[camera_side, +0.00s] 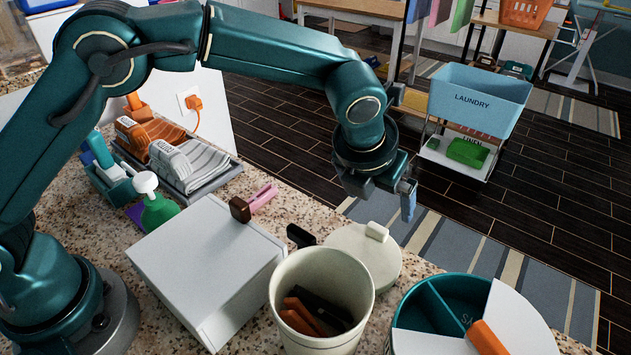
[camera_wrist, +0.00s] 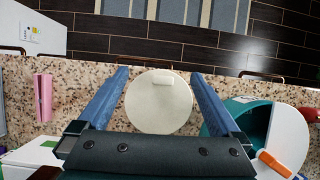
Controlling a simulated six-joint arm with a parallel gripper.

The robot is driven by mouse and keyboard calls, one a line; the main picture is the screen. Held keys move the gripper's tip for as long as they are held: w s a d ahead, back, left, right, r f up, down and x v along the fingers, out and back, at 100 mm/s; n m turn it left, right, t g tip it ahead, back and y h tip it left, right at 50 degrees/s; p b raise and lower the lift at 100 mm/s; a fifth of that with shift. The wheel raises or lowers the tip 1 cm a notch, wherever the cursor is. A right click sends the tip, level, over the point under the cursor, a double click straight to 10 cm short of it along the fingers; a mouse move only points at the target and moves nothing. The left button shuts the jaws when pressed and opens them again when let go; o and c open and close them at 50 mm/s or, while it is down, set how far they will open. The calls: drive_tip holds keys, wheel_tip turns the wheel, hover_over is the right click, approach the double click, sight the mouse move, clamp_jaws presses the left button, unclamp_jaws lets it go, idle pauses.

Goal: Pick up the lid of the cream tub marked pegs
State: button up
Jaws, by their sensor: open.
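The round cream lid (camera_side: 372,258) lies flat on the speckled counter behind the open cream tub (camera_side: 318,340), with a small white block handle (camera_side: 376,231) near its far edge. The tub holds dark and orange-brown pegs; no marking on it is readable. In the wrist view the lid (camera_wrist: 158,103) shows between the two blue fingers of my gripper (camera_wrist: 163,100), its handle (camera_wrist: 167,79) toward the top. My gripper (camera_side: 408,205) is open and empty, above the counter and apart from the lid.
A white box (camera_side: 205,265) stands left of the tub. A teal divided bin (camera_side: 430,310) with white lid pieces and an orange handle stands at right. A pink peg (camera_side: 264,198) and dark pegs lie near the lid. The counter's far edge is close behind the lid.

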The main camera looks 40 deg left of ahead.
sight(379, 225)
drive_tip(key=shift+s+d+f+g, duration=0.15)
drive_tip(key=shift+s+d+f, duration=0.1)
drive_tip(key=shift+f, duration=0.35)
drive_tip(key=shift+s+d+f+g, duration=0.15)
drive_tip(key=shift+s+d+f, duration=0.1)
drive_tip(key=shift+f, duration=0.3)
drive_tip(key=shift+x, duration=2.3)
drive_tip(key=shift+a, duration=0.1)
clamp_jaws()
drive_tip(key=shift+r, duration=0.1)
